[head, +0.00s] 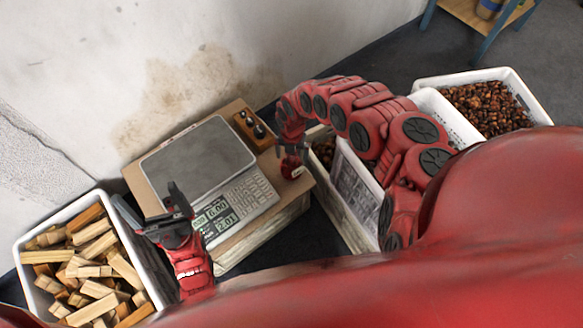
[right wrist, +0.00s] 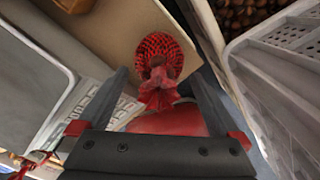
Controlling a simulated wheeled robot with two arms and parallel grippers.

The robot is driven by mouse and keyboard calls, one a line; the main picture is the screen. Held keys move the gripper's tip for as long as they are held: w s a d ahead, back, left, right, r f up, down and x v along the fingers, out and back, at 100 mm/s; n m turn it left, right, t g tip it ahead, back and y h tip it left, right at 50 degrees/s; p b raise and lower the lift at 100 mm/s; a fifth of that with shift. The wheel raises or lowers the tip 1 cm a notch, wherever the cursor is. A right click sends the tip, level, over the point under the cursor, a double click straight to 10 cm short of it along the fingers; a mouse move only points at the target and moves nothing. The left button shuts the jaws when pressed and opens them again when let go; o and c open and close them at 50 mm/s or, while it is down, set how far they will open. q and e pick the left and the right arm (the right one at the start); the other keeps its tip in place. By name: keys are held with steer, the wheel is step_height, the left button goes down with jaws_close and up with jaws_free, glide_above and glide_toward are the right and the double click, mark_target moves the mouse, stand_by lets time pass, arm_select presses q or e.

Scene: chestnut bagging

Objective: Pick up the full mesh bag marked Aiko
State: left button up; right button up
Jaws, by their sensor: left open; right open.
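A red mesh bag (right wrist: 165,45) lies on the wooden stand in the right wrist view, its gathered end towards me. It lies between the open fingers of my right gripper (right wrist: 158,72), with gaps visible on both sides. No name on it can be read in this view. In the head view the red bag (head: 290,167) shows at the stand's right edge, just below my right gripper (head: 293,148). My left gripper (head: 148,195) is open and empty, at the scale's lower left corner near the wood crate.
A scale (head: 197,160) with a lit display sits on the wooden stand (head: 262,228). A white crate of wood blocks (head: 25,265) stands left; white chestnut crates (head: 518,88) stand right.

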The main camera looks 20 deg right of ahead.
step_height(320, 180, down, 3)
steer(key=shift+s+a+f, duration=0.1)
steer(key=shift+c, duration=0.3)
jaws_close()
